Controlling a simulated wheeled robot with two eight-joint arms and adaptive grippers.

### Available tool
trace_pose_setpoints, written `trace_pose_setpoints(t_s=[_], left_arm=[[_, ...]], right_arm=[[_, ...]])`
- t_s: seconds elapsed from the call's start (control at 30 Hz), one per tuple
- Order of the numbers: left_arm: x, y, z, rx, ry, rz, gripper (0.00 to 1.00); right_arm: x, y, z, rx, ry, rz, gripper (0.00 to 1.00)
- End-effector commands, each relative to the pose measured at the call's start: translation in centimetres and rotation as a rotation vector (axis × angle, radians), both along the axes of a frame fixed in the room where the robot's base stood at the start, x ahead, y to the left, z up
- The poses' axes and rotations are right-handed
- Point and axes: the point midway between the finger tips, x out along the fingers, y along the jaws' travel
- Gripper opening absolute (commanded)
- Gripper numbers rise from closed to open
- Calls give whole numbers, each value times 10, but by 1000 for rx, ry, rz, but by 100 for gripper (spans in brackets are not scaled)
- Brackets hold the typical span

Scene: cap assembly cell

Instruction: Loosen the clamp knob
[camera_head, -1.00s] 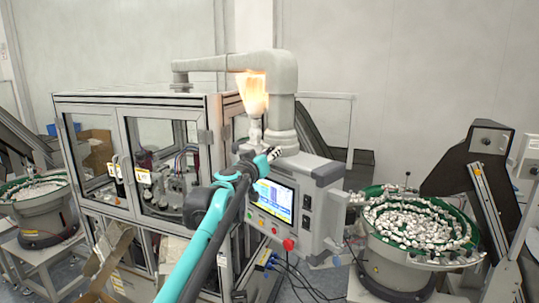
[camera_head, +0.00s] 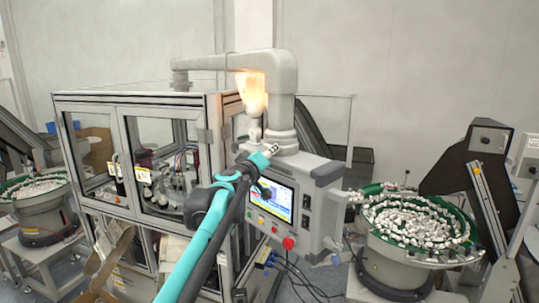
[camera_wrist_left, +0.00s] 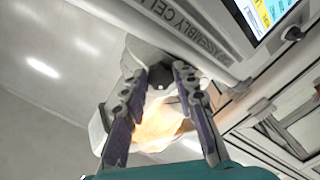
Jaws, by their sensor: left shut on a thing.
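The clamp knob (camera_wrist_left: 161,77) is a small dark piece in the left wrist view, between the fingertips of my left gripper (camera_wrist_left: 161,72). The fingers stand on either side of it and are shut on it. In the head view my teal and black left arm reaches up across the control panel (camera_head: 320,190), and my left gripper (camera_head: 270,151) is at the panel's top edge, below the grey support pipe (camera_head: 283,75). The knob cannot be made out in the head view. My right gripper is not in view.
A glazed machine cabinet (camera_head: 128,98) stands left of the panel. The panel carries a lit screen (camera_head: 277,201) and a red button (camera_head: 289,243). Feeder bowls full of white caps stand right (camera_head: 366,220) and far left (camera_head: 20,207). Cables hang below the panel.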

Motion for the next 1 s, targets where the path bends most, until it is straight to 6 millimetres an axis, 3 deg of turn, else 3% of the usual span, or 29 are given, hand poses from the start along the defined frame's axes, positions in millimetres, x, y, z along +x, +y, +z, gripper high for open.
trace_pose_setpoints(t_s=[0.3,0.33,0.4,0.77,1.0], left_arm=[[0,1,0,-1,0,1,0],[0,1,0,-1,0,1,36],[0,1,0,-1,0,1,49],[-4,2,0,0,-1,1,49],[-40,16,0,0,0,1,49]], right_arm=[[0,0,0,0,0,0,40],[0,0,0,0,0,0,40],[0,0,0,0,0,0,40],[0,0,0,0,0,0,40],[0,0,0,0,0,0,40]])
